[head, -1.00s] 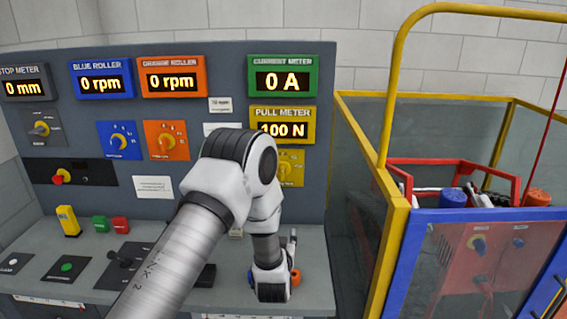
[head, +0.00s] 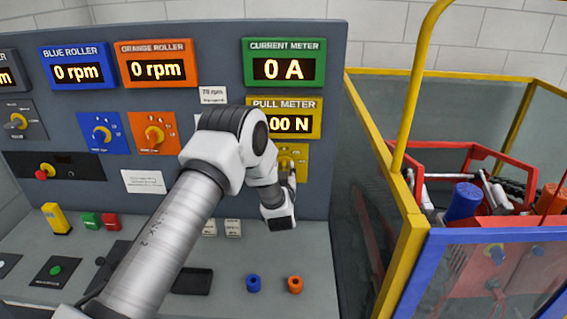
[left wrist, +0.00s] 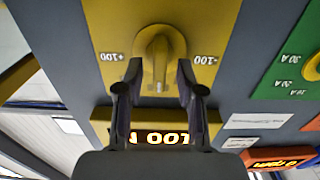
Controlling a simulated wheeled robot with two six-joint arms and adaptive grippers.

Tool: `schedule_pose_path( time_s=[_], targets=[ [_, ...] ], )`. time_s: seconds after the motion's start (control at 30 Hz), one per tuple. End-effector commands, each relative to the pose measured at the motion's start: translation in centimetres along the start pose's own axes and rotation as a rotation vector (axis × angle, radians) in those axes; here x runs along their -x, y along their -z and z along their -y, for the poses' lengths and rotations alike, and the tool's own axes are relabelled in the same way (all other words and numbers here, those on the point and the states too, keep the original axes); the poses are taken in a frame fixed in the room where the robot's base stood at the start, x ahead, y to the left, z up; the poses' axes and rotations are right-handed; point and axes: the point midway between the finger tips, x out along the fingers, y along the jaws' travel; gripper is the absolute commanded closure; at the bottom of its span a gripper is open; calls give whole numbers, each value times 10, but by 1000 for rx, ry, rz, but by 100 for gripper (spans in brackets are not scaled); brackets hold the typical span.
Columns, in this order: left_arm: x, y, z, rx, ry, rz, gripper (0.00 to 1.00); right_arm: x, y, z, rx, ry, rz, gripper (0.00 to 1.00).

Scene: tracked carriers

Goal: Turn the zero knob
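The zero knob (left wrist: 158,62) is a yellow knob on a yellow plate marked +100 and -100, seen upside down in the left wrist view. In the head view the yellow plate (head: 300,158) sits below the pull meter (head: 310,105), partly hidden by my left arm. The meter reads 100 N in the left wrist view. My left gripper (left wrist: 159,75) is open, its two dark fingers reaching toward the plate, one on each side of the knob. I cannot tell whether they touch it. In the head view the left gripper (head: 290,182) is in front of the plate. My right gripper is out of view.
The current meter (head: 285,62) reads 0 A above. A yellow-framed enclosure (head: 415,235) stands close on the right.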

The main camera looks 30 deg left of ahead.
Motion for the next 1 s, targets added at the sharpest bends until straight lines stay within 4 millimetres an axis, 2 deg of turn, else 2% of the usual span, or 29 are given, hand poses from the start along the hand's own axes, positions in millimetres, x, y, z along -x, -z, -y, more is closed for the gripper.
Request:
schedule_pose_path(
  time_s=[0.27, 0.37, 0.4, 0.77, 1.0],
  targets=[
    [-6, 0, 0, 0, 0, 0, 62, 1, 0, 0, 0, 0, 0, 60],
    [-6, 0, 0, 0, 0, 0, 94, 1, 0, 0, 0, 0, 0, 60],
    [-5, 0, 0, 0, -1, 0, 100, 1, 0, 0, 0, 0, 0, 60],
    [-5, -2, 0, 13, 0, 2, 100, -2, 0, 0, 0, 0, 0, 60],
    [-6, -5, 2, 95, 1, 1, 100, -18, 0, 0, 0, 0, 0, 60]
  ],
)
